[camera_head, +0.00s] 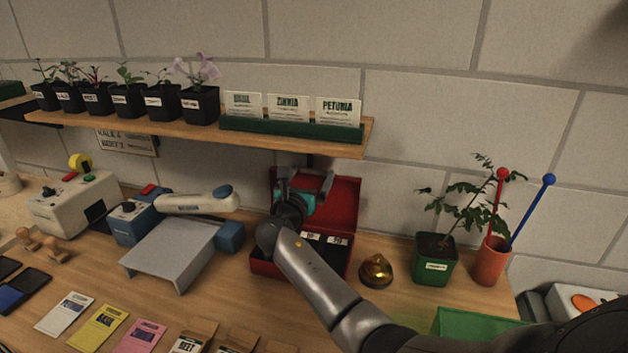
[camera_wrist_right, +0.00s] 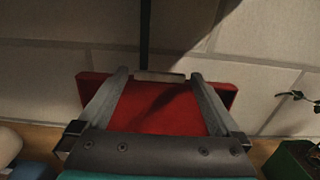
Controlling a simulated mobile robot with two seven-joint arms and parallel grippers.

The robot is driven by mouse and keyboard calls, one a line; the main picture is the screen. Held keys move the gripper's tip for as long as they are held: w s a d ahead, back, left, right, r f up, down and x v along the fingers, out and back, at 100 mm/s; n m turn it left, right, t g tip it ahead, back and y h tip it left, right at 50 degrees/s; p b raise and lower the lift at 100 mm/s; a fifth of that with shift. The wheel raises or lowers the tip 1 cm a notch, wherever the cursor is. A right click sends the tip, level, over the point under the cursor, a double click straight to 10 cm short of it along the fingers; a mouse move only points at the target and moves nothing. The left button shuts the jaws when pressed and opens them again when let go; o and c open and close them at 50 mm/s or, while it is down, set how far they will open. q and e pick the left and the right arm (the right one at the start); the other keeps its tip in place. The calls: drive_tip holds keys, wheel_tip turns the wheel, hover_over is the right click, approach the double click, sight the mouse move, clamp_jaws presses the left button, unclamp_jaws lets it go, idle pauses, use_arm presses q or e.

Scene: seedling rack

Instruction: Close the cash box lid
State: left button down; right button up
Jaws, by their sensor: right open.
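The red cash box (camera_head: 262,268) stands on the wooden table with its lid (camera_head: 346,196) raised upright at the back. Paper slips with dark markings show inside the box. My right gripper (camera_head: 305,180) is open in front of the raised lid, near its upper edge, and my forearm covers part of the box. In the right wrist view the two fingers of the gripper (camera_wrist_right: 159,76) spread over the red lid (camera_wrist_right: 160,105), with a small grey strip at the lid's edge between the tips. Whether the fingers touch the lid I cannot tell. My left gripper is out of view.
A brass bell (camera_head: 376,271) and a potted plant (camera_head: 435,262) stand right of the box. A wooden shelf (camera_head: 340,146) hangs above and behind. Seed packets (camera_head: 140,337) lie in front.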

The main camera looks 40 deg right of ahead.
sight(313, 170)
drive_tip(key=shift+b+x, duration=1)
drive_tip(key=shift+x, duration=0.65)
drive_tip(key=shift+c, duration=0.2)
clamp_jaws()
